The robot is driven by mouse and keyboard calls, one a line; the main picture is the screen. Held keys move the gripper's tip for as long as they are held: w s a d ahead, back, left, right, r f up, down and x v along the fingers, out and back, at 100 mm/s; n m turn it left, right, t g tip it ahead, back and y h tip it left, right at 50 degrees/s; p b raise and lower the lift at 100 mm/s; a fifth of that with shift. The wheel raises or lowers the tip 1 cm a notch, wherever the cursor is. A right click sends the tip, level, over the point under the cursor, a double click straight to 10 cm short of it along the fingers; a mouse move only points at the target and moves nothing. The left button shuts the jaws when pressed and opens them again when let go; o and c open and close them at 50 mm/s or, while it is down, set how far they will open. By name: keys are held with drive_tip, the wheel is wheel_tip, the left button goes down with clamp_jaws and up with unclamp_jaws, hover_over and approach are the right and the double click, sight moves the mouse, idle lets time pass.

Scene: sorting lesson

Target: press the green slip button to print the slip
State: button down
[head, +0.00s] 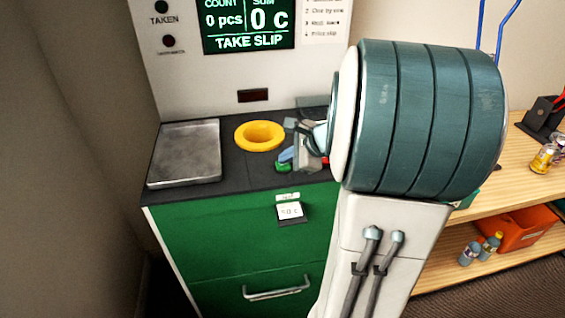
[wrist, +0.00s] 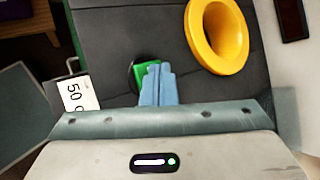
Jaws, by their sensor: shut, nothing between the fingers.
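The green slip button (wrist: 144,72) sits on the dark counter top beside the yellow ring. In the wrist view my gripper (wrist: 156,68) has its blue fingers together over the button and hides part of it. Whether the tips touch the button or hover just above it I cannot tell. In the head view the green button (head: 283,167) shows at the counter's front part, under the fingertips of my gripper (head: 284,158). The screen (head: 248,22) reads "0 pcs", "0 c" and "TAKE SLIP".
The yellow ring-shaped opening (head: 259,135) lies close behind the button. A metal plate (head: 185,153) is at the counter's left. A small "50 c" card (head: 290,211) hangs on the green front. A wooden shelf (head: 530,165) with cans (head: 543,158) and an orange bin (head: 522,229) stands at right.

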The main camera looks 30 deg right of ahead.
sight(287, 166)
drive_tip(key=shift+r+p, duration=0.45)
drive_tip(key=shift+r, duration=0.35)
wheel_tip(287, 166, up, 5)
drive_tip(key=p, duration=0.4)
idle(0.5)
